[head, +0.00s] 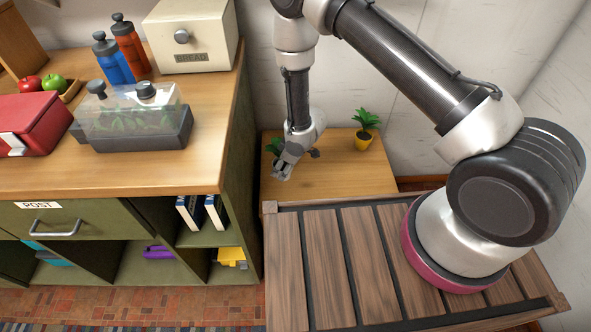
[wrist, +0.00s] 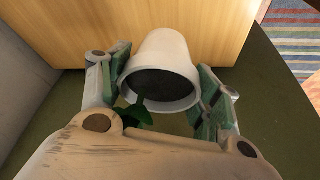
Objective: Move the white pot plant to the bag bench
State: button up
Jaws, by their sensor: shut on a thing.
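My gripper (head: 283,168) is low over the light wooden bench top (head: 335,180) in the head view, close to the green cabinet's side. In the wrist view my gripper (wrist: 163,82) is shut on the white pot plant (wrist: 165,52), one finger on each side of the pot. The pot's dark soil and open rim face the camera, and a few green leaves show below it, partly hidden by the gripper. In the head view green leaves (head: 273,146) show beside the gripper; the white pot is hidden there. I cannot tell whether the pot touches the bench.
A yellow pot plant (head: 363,140) stands on the bench top, right of my gripper. The wooden counter (head: 205,150) on the left carries a bread box (head: 190,37), bottles and a clear-lidded planter (head: 133,120). The bench's front middle is bare.

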jog(key=shift+f, duration=2.85)
jog(key=o, duration=1.2)
jog(key=shift+f, duration=0.15)
